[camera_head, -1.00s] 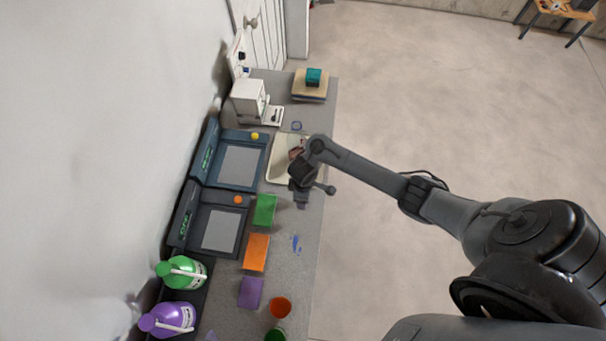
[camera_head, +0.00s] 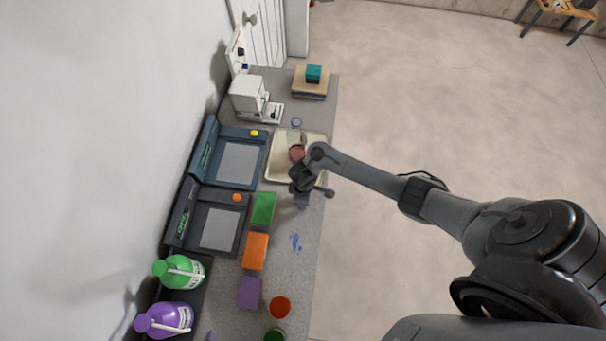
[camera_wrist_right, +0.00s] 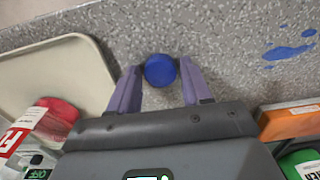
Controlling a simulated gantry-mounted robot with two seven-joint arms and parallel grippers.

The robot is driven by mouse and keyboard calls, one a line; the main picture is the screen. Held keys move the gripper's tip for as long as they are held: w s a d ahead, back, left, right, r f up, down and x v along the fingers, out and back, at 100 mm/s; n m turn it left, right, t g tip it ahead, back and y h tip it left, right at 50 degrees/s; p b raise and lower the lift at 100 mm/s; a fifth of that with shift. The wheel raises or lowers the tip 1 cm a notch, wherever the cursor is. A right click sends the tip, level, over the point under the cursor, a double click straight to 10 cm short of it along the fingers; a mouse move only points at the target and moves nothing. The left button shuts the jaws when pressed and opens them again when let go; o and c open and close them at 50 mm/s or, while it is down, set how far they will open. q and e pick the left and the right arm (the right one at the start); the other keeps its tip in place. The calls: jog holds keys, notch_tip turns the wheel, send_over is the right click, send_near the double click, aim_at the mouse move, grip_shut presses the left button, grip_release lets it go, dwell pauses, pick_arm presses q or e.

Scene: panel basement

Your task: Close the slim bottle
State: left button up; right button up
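My right gripper (camera_wrist_right: 160,88) points down at the grey counter in the right wrist view. Its two purple fingers are apart, one on each side of a round blue cap (camera_wrist_right: 160,70). A narrow gap shows beside the cap, and I see no firm grip on it. Any bottle body under the cap is hidden, so I cannot tell whether it sits on the slim bottle. In the head view my right gripper (camera_head: 303,200) hangs over the counter's front part, beside the cream tray (camera_head: 272,178); the cap is not clear there. My left gripper is not in view.
A red-topped container (camera_wrist_right: 57,115) is on the tray in the right wrist view. A blue spill (camera_head: 295,243) lies on the counter. Green (camera_head: 263,209), orange (camera_head: 255,251) and purple (camera_head: 249,293) blocks stand nearby. Two dark devices (camera_head: 240,165) line the wall side.

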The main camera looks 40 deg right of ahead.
jog(key=c, duration=0.7)
jog(key=shift+r, duration=0.15)
jog(key=shift+r, duration=0.2)
notch_tip(320, 180, up, 4)
jog(key=shift+f+p, duration=0.25)
jog(key=shift+p, duration=0.65)
jog(key=s+d+r+p, duration=0.1)
jog(key=s+r, duration=0.1)
jog(key=s, duration=0.1)
jog(key=s+d+r+p, duration=0.1)
jog(key=s+d+r, duration=0.1)
jog(key=s, duration=0.2)
jog(key=s+d+r+p, duration=0.1)
jog(key=s+d+r, duration=0.1)
jog(key=s, duration=0.1)
jog(key=shift+s+d+r, duration=0.15)
jog(key=shift+d+r, duration=0.1)
jog(key=shift+r, duration=0.15)
